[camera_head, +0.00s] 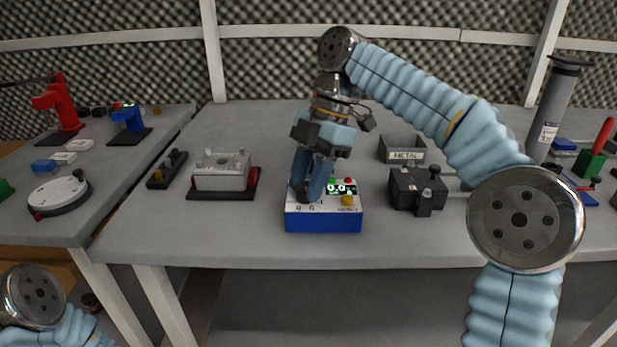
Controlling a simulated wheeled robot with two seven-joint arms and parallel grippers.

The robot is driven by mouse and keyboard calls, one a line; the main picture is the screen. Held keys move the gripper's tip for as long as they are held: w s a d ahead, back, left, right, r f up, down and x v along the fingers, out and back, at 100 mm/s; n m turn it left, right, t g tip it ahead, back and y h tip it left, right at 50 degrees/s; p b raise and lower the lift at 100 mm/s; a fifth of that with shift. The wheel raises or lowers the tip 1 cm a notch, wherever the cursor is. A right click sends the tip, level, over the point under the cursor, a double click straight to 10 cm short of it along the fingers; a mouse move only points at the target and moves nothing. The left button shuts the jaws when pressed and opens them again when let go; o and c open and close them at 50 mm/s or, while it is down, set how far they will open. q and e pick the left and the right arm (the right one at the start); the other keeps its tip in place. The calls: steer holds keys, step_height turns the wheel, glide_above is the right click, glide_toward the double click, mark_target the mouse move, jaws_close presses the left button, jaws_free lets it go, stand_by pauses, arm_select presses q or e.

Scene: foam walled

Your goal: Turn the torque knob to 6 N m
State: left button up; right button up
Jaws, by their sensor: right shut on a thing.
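A blue and white box (322,221) stands near the front edge of the middle table. On its top are a small display (342,188) with green digits that look like 0.0, a yellow button (348,200) and a red button. Part of a printed scale shows at its front left. My right gripper (305,194) points down over the left part of the box top, shut on the torque knob, which the fingers mostly hide. I cannot read the knob's setting. My left arm shows only at the lower left corner; its gripper is out of view.
A grey vise-like block (417,191) stands just right of the box, with a grey METAL bin (402,150) behind it. A grey fixture on a dark base (221,174) stands to the left. A left table (105,165) holds a white round dial plate and red and blue stands.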

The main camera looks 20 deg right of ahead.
steer(key=shift+n+g, duration=0.3)
steer(key=shift+n, duration=0.6)
steer(key=shift+h, duration=0.3)
steer(key=o, duration=1)
steer(key=shift+o, duration=0.2)
